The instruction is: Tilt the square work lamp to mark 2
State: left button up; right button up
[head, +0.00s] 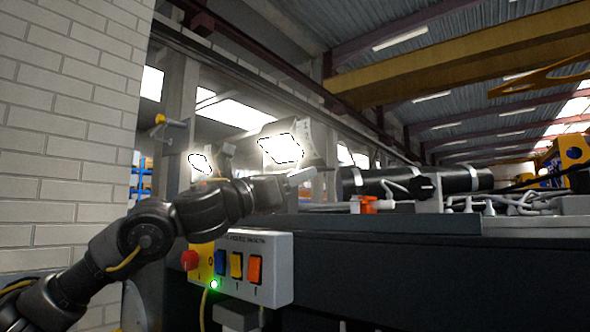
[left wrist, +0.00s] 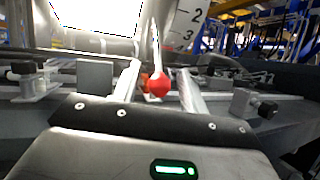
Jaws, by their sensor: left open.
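The square work lamp (head: 281,149) glows at the middle left of the head view. Its bright face also fills the upper left of the left wrist view (left wrist: 95,15). A pale curved plate with the marks 2 and 3 (left wrist: 188,24) stands beside it. A thin lever ends in a red ball knob (left wrist: 158,84). My left gripper (head: 302,177) is just below the lamp in the head view. In the left wrist view its fingers are apart (left wrist: 160,72), with the red knob showing between them; contact cannot be told. My right gripper is not in view.
A smaller lit lamp (head: 200,162) stands to the left. Below my left arm is a switch box (head: 282,268) with a red button and blue, yellow and orange switches. A dark chassis (head: 420,270) with an orange fitting (head: 370,205) and black cylinders (head: 460,180) extends right.

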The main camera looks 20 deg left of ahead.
pick_arm(q)
jog(key=shift+c, duration=0.4)
grip_shut()
